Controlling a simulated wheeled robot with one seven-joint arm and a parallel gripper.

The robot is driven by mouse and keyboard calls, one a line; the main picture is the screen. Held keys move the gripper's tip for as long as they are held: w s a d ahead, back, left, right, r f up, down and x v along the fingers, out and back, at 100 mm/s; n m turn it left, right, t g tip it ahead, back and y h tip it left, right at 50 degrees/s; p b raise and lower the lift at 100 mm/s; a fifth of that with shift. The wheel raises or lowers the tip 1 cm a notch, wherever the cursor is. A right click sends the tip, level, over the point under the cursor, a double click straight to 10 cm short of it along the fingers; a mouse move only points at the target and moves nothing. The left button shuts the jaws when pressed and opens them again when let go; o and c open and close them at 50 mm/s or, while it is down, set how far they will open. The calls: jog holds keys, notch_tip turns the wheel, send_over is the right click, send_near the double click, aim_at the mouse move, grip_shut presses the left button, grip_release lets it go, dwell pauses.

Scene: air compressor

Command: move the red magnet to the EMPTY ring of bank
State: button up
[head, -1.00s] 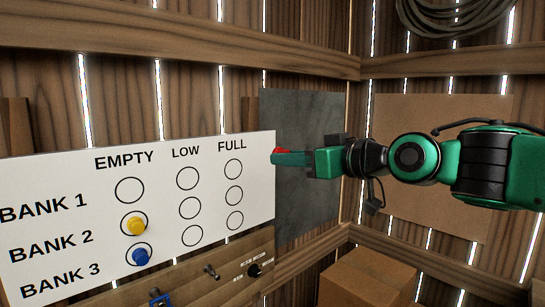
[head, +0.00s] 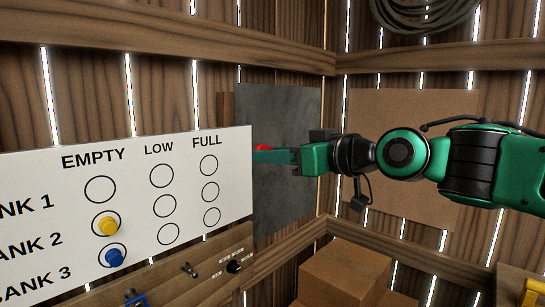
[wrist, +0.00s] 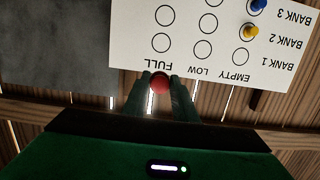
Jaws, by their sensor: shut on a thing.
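My gripper (head: 272,155) is shut on the red magnet (head: 262,147), held near the upper right edge of the white board (head: 130,160). In the wrist view the red magnet (wrist: 159,82) sits between the two fingertips, and the board appears upside down beyond it. The board has EMPTY, LOW and FULL columns for BANK 1, BANK 2 and BANK 3. The BANK 1 EMPTY ring (head: 100,189) is bare. A yellow magnet (head: 108,226) is in the BANK 2 EMPTY ring and a blue magnet (head: 115,257) is in the BANK 3 EMPTY ring. The LOW and FULL rings are bare.
A dark grey panel (head: 285,180) is on the wall right of the board. Cardboard boxes (head: 345,275) stand at the lower right. The space in front of the board's face looks clear.

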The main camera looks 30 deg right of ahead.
jog(key=s+a+f, duration=0.2)
jog(key=a, duration=0.6)
jog(key=s+a+f, duration=0.2)
jog(key=s+a, duration=0.1)
jog(key=a, duration=0.5)
jog(key=s+a+f, duration=0.2)
jog(key=a, duration=0.6)
jog(key=shift+s+f, duration=0.35)
jog(key=shift+f, duration=0.05)
dwell(2.7)
jog(key=shift+w, duration=0.1)
jog(key=shift+w+a+r, duration=0.15)
jog(key=shift+w+a, duration=1.2)
jog(key=shift+w, duration=1.3)
jog(key=shift+w+a+r, duration=0.15)
jog(key=shift+w+a, duration=1.25)
jog(key=shift+w, duration=1.2)
jog(key=shift+w+a+r, duration=0.15)
jog(key=shift+w+a, duration=1.2)
jog(key=shift+w, duration=1.3)
